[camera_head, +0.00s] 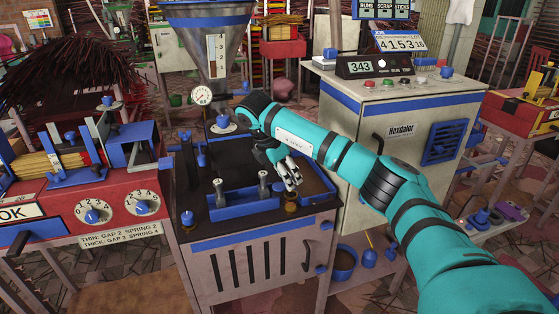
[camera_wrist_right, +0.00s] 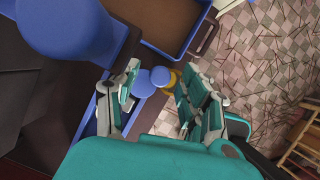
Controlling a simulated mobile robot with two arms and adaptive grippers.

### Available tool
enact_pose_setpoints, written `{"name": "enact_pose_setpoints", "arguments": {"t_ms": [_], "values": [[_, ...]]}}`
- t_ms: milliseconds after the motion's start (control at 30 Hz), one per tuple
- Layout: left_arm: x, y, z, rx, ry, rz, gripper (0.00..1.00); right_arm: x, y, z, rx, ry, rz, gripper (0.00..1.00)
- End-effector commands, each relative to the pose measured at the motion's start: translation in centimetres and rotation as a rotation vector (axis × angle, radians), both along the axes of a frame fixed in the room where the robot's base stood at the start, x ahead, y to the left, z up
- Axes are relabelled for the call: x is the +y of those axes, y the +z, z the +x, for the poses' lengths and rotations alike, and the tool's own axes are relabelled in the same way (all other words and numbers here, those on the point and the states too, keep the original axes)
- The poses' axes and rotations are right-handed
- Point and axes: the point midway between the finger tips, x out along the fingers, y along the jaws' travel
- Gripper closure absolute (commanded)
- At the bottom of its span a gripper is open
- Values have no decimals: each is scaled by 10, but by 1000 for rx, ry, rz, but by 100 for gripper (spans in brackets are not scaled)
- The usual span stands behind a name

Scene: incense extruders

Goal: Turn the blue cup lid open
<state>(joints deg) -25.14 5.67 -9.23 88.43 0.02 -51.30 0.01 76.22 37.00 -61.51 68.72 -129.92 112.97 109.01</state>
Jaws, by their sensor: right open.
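My right gripper (camera_head: 290,181) reaches down over the right front part of the machine's dark top, just above a small brass cup (camera_head: 291,206). In the right wrist view my right gripper (camera_wrist_right: 155,100) is open, with its fingers spread to either side of the cup area. Between them shows a blue round lid part (camera_wrist_right: 160,76), with the yellowish cup (camera_wrist_right: 172,82) partly visible at its right. A second blue disc (camera_wrist_right: 144,84) lies at its left; I cannot tell whether the two blue parts are joined. Nothing is held. My left gripper is out of view.
A blue-rimmed tray (camera_wrist_right: 187,48) with brown contents lies beside the cup. A large blue cylinder (camera_wrist_right: 65,28) is close at upper left in the wrist view. Upright metal posts (camera_head: 263,181) stand left of the gripper. A grey cabinet (camera_head: 400,130) stands behind right.

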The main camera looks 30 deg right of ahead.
Motion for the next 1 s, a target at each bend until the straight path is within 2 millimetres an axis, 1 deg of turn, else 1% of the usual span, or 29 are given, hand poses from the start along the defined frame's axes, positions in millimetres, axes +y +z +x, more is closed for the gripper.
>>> {"name": "enact_pose_setpoints", "arguments": {"t_ms": [33, 200, 300, 433, 500, 633, 1000], "values": [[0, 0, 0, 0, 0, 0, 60, 5, 10, 1, -4, 3, 1, 55], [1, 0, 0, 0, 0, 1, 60, 17, 47, 1, -7, 1, -3, 55], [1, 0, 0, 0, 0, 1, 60, 26, 65, 1, -6, 2, -2, 55], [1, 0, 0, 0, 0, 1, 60, 34, 83, 1, -4, 1, -1, 55], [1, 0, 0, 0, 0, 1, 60, 37, 89, 0, -3, 1, 0, 55], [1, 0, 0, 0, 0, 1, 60, 39, 94, 0, 0, 0, 1, 55], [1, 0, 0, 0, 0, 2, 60, 39, 95, 0, 0, 0, 1, 55]]}}
